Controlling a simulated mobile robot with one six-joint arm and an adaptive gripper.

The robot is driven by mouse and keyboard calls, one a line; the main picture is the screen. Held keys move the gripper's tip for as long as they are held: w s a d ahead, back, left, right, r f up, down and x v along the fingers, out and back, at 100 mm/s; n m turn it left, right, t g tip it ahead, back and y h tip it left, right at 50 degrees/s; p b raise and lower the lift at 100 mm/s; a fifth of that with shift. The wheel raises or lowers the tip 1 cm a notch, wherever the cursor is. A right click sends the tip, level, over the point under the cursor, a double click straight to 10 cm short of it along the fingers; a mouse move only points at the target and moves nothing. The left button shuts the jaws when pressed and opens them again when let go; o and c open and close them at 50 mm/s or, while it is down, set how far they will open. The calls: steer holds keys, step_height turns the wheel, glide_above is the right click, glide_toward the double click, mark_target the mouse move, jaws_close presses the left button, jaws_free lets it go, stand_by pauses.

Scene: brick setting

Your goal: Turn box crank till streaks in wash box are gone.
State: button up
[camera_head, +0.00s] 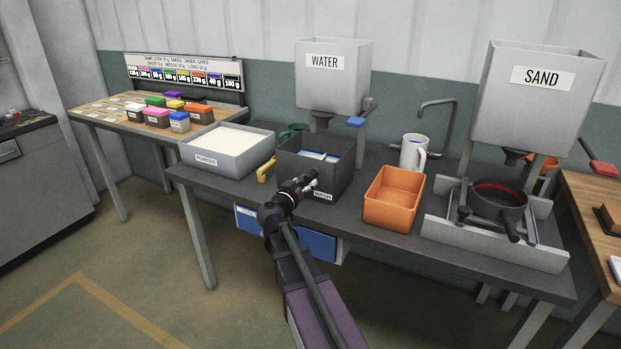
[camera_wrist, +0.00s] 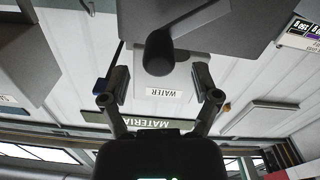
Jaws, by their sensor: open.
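The dark grey wash box (camera_head: 322,196) stands on the dark bench, its top open. Blue and pale patches (camera_head: 318,155) show inside; at this size I cannot tell whether they are streaks. A yellow crank-like handle (camera_head: 266,171) sticks out at the box's left side. My gripper (camera_head: 304,184) is in front of the wash box near its front left, fingers open. In the wrist view my gripper (camera_wrist: 160,88) shows its fingers spread. A dark rounded cylinder (camera_wrist: 158,52) shows beyond and between them; I cannot tell what it belongs to, and no grip on it shows.
A grey powder box (camera_head: 228,163) stands left of the wash box, an orange tray (camera_head: 394,212) right of it. A white mug (camera_head: 413,152) is behind the tray. The water hopper (camera_head: 334,88) rises behind the wash box. The sand hopper (camera_head: 526,108) stands at the right.

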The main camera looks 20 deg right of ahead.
mark_target(307, 180)
steer(key=shift+x, duration=1.8)
jaws_close()
steer(key=shift+d, duration=0.15)
